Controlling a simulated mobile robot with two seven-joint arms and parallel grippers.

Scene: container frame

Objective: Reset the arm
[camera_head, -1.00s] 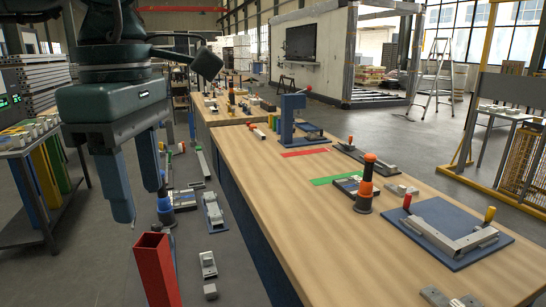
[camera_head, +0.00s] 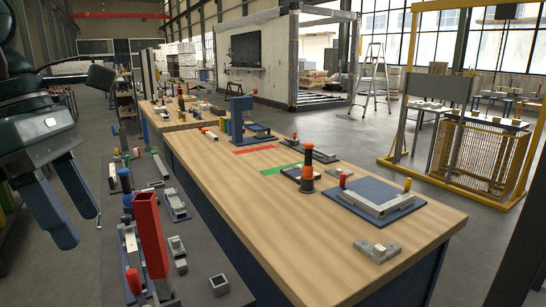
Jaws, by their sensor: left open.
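My left gripper (camera_head: 80,212) is at the left edge of the head view, raised in the air and pointing down. Its two dark fingers are apart with nothing between them. It hangs left of the dark lower bench and the red upright block, touching neither. Part of its arm is cut off by the picture's left edge. My right gripper does not show.
A wooden workbench (camera_head: 225,183) holds a blue plate with a metal fixture (camera_head: 375,205), an orange-black cylinder (camera_head: 307,172) and a blue press (camera_head: 238,117). A red upright block (camera_head: 150,232) stands on the dark lower bench (camera_head: 205,262).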

